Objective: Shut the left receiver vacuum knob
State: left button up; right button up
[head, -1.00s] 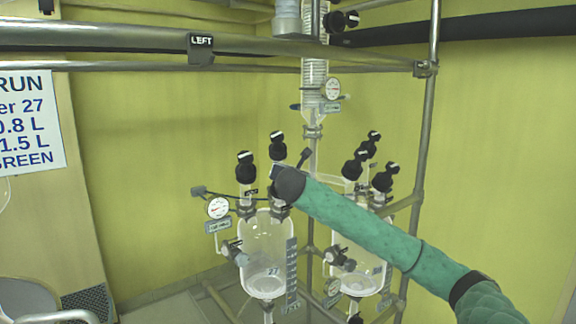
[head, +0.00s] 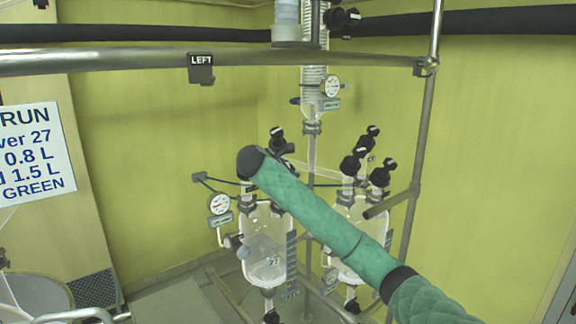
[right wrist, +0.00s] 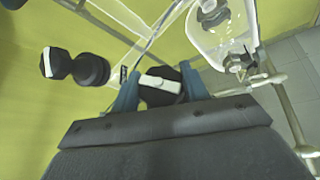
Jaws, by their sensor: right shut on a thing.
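The left receiver (head: 266,245) is a clear glass vessel at the lower middle of the head view. My right arm's dark end (head: 250,161) covers its front left top knob there. In the right wrist view, the blue fingers of my right gripper (right wrist: 159,86) are shut on a black knob (right wrist: 160,85) with a white bar, one finger on each side. The knob's label is too small to read. A second black knob (head: 279,140) of this receiver stands free behind my arm. My left gripper is out of view.
The right receiver (head: 362,235), with several black knobs, stands close by on the right. A round gauge (head: 219,204) sits left of the left receiver. A metal rail (head: 120,61) with a LEFT tag (head: 201,68) crosses above. Another black knob (right wrist: 72,67) is beside my gripper.

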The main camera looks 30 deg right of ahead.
jog(key=shift+m+g+p, duration=0.55)
jog(key=shift+m+g, duration=0.35)
jog(key=shift+a+m+g+y, duration=0.15)
jog(key=shift+m+g+y, duration=0.15)
jog(key=shift+g+y, duration=0.1)
jog(key=shift+m+g+p, duration=0.35)
jog(key=shift+m+g, duration=0.25)
jog(key=shift+m+g+y, duration=0.4)
jog(key=shift+m+g, duration=0.1)
jog(key=shift+m+g+y, duration=0.7)
jog(key=shift+m+g, duration=0.3)
jog(key=m+g+y, duration=0.2)
jog(key=m+y, duration=0.1)
jog(key=shift+g, duration=0.3)
jog(key=m+g+y, duration=0.1)
jog(key=m+y, duration=0.3)
jog(key=y, duration=0.1)
jog(key=shift+m+g, duration=0.3)
jog(key=shift+g, duration=0.1)
jog(key=shift+m+y, duration=1.8)
jog(key=shift+y, duration=0.3)
jog(key=shift+f+m+y, duration=0.1)
jog(key=shift+m+y, duration=0.2)
jog(key=shift+y, duration=0.1)
